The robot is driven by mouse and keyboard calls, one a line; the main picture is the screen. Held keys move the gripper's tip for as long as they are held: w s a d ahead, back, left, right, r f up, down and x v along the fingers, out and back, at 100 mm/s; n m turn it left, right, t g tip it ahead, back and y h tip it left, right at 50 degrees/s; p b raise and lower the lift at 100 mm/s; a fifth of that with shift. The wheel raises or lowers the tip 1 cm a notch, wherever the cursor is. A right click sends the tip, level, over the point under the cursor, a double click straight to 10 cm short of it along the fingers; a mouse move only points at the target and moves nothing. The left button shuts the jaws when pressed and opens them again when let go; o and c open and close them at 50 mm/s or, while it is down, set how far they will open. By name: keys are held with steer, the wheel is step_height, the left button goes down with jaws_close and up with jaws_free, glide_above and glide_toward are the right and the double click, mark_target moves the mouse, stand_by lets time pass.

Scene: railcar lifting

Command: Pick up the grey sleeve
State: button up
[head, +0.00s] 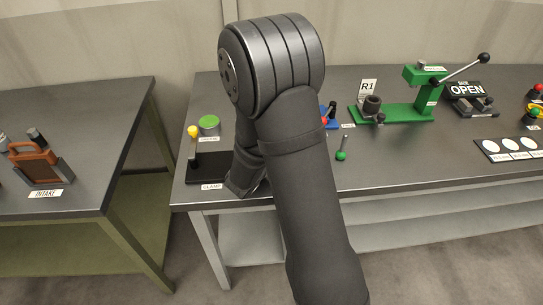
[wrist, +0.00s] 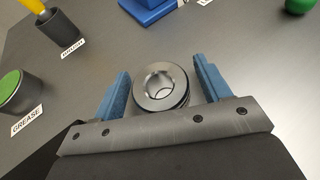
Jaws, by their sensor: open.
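The grey sleeve (wrist: 162,88) is a short metal ring with a round hole. In the wrist view it stands on the dark table between the two blue fingers of my gripper (wrist: 162,78). My gripper is open, with a gap showing between each finger and the sleeve. How far the fingers reach down its sides I cannot tell. In the head view my own arm hides the sleeve and the fingers.
A green-lidded grease pot (wrist: 10,88) and a brush holder (wrist: 58,30) stand to the left in the wrist view. A blue block (wrist: 148,8) lies beyond the sleeve. A green press (head: 405,112) stands farther right on the table.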

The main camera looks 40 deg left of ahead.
steer(key=c, duration=1.3)
steer(key=shift+r, duration=0.15)
